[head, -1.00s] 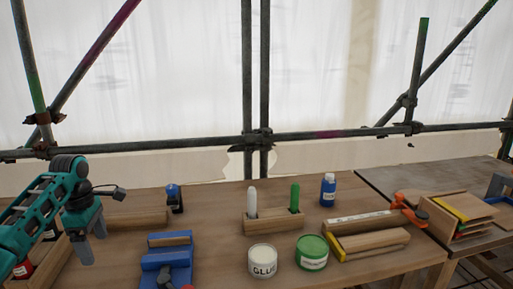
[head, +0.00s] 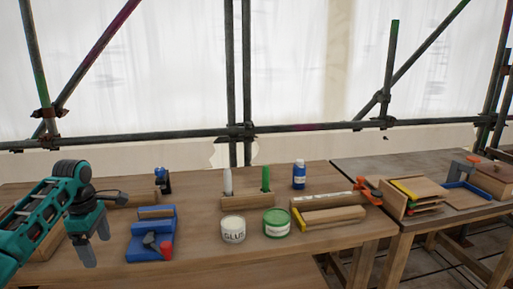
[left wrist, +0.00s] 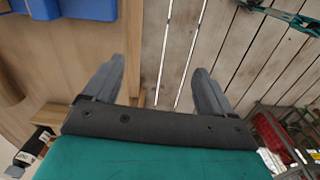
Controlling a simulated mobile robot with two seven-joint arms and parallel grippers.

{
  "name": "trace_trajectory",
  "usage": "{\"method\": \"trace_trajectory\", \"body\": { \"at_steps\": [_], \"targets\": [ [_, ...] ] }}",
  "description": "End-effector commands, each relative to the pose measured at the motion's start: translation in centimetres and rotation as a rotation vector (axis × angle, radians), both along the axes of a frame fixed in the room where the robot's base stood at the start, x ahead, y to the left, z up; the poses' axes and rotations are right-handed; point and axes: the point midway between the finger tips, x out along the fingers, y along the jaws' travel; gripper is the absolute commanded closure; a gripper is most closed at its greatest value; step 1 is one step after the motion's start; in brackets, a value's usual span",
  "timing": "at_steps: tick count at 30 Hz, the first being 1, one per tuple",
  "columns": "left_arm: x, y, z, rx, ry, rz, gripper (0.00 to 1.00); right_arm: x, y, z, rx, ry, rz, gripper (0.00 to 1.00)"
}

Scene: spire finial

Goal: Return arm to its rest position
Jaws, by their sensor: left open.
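My left gripper (head: 95,243) hangs over the left end of the wooden workbench (head: 190,249) in the head view, fingers pointing down. It is open and empty. In the left wrist view its two fingers (left wrist: 152,88) stand wide apart. Between and beyond them are the bench edge and wooden planks (left wrist: 215,50) lower down, with nothing held. My right gripper is in neither view.
Right of the gripper stand a blue vise-like tool (head: 145,238), a glue tub (head: 233,229), a green tub (head: 276,222) and a blue bottle (head: 299,174). A rack with a white and a green stick (head: 266,179) is behind. A second table (head: 400,167) adjoins at right.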

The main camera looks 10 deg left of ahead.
Motion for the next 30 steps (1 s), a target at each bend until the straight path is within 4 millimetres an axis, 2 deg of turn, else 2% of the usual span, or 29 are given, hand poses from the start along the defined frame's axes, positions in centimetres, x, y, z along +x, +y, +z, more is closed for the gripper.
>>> {"method": "trace_trajectory", "body": {
  "at_steps": [1,5,10,15,18,21,24,30],
  "targets": [
    [-0.2,-1.4,-2.7,0.012,-0.003,-0.082,0.15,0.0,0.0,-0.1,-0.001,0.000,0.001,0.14],
    [-0.2,-3.8,-7.0,0.055,-0.060,-0.281,0.15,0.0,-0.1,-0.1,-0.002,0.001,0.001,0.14],
    [-1.4,-8.1,-13.3,0.112,-0.157,-0.594,0.15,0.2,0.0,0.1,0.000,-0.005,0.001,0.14],
    [-4.4,-13.7,-19.1,0.183,-0.295,-0.949,0.15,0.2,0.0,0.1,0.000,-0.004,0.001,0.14],
    [-6.9,-17.0,-21.4,0.239,-0.387,-1.142,0.15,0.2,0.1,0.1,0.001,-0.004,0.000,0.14],
    [-9.7,-20.0,-22.7,0.310,-0.482,-1.315,0.15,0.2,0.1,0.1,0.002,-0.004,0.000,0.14],
    [-12.8,-22.6,-23.2,0.400,-0.573,-1.467,0.15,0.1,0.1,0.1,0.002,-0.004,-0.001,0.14],
    [-18.5,-26.0,-21.7,0.639,-0.706,-1.698,0.15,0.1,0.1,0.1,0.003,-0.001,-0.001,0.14]
  ]
}}
